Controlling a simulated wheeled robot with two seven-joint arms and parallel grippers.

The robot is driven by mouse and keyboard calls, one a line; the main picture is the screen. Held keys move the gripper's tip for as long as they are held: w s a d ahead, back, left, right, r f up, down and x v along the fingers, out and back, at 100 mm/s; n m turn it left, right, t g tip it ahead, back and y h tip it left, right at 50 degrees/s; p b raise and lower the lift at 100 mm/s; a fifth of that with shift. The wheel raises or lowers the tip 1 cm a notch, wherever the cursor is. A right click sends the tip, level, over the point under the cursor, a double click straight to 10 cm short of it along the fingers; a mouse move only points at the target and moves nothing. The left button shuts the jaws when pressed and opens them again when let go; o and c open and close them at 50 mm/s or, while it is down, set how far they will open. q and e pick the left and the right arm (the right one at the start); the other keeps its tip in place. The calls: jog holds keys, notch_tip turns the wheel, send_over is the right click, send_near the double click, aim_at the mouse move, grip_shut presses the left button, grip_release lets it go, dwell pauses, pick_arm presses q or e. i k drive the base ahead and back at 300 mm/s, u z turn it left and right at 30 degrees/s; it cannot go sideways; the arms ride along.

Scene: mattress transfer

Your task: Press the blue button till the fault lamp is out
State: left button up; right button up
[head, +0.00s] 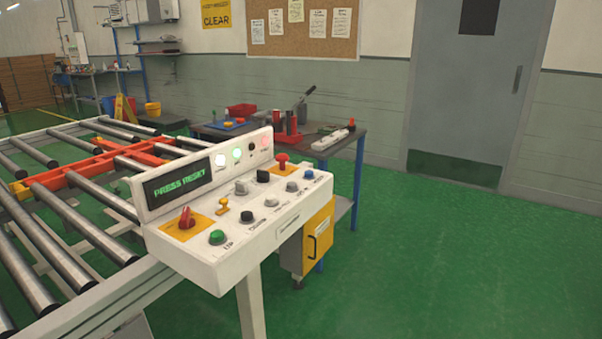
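The white control panel (205,262) stands at the end of the roller conveyor. The blue button (308,174) is at the far right end of its front row, and nothing touches it. The display (178,183) shows green text that seems to read "PRESS RESET". Among the lamps above, a white lamp (220,160) and a green lamp (237,154) look lit. Neither gripper is in view.
Rollers (75,230) lie left. A workbench (345,150) stands behind. Green floor (430,260) is clear to the right.

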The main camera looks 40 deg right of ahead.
aim_at(307, 173)
jog(key=z, duration=0.6)
jog(key=k, duration=0.65)
jog(key=z, duration=0.5)
jog(key=i, duration=1.5)
jog(key=u, duration=1.1)
